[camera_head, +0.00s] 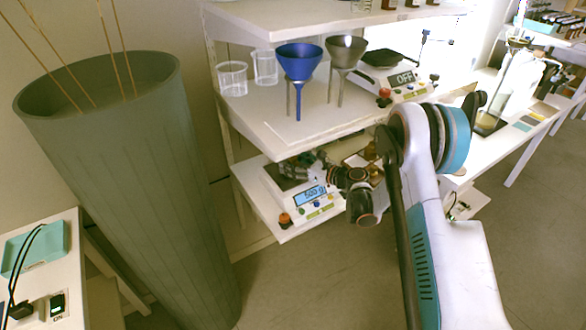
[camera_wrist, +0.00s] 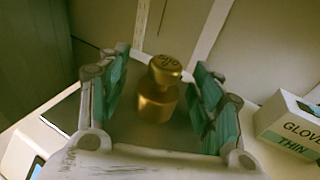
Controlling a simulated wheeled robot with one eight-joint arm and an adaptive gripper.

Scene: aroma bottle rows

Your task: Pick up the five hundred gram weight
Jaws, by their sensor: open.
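The brass weight (camera_wrist: 155,104) stands upright on the dark pan of a scale in the wrist view, a knob on top of its cylindrical body. The knob carries markings that I cannot read clearly. My gripper (camera_wrist: 163,85) is open, with its green-padded fingers on either side of the weight and a visible gap at each side. In the head view my gripper (camera_head: 297,168) reaches over the lower-shelf scale (camera_head: 311,207), whose lit display reads about 500. There the weight is hidden or too small to make out among my fingers.
A white glove box (camera_wrist: 292,125) stands right of my gripper in the wrist view. The upper shelf (camera_head: 262,128) is above my gripper and holds a blue funnel (camera_head: 299,62), a grey funnel (camera_head: 346,50), clear beakers and another scale reading OFF. A tall green bin (camera_head: 125,190) stands left.

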